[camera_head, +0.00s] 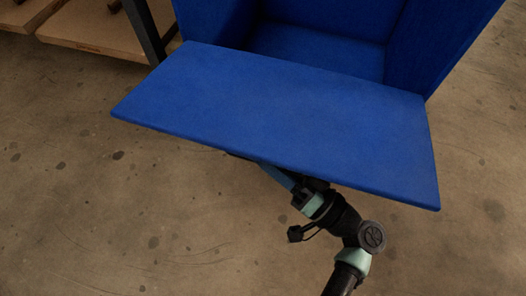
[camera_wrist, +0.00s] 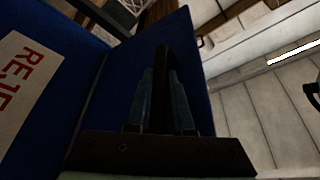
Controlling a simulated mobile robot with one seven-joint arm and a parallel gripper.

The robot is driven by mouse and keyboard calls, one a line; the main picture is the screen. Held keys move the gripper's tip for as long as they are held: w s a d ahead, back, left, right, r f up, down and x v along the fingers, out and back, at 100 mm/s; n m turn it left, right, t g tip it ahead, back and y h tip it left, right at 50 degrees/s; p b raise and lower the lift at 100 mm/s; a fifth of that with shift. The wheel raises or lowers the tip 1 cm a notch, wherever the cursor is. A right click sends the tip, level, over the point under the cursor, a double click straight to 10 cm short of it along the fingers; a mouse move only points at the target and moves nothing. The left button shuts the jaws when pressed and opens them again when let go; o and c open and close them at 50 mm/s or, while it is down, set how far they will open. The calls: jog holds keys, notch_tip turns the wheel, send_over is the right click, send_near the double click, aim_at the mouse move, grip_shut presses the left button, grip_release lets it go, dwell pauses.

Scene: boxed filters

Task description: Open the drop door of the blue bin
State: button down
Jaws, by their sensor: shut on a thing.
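The blue bin (camera_head: 320,50) stands at the top of the head view with its front open above the door. Its drop door (camera_head: 280,120) is folded down and sticks out towards me, roughly level, with the inside face up. In the wrist view the door's outer face (camera_wrist: 190,40) is blue. My gripper (camera_wrist: 163,85) is shut on a dark bar, the door handle (camera_wrist: 165,60), which shows between the two fingers. In the head view the fingertips and handle are hidden beneath the door's front edge.
A red-lettered white label (camera_wrist: 22,90) is on the blue panel at left in the wrist view. A shelf with wooden boards (camera_head: 95,32) and a dark post stands left of the bin. The concrete floor (camera_head: 120,220) in front is clear.

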jog(key=shift+s, duration=0.2)
jog(key=c, duration=0.8)
grip_release()
jog(key=shift+r, duration=0.1)
jog(key=shift+w, duration=0.1)
jog(key=shift+d, duration=0.3)
jog(key=p+v, duration=0.1)
jog(key=v, duration=1.1)
jog(key=shift+s, duration=0.3)
jog(key=shift+d, duration=0.1)
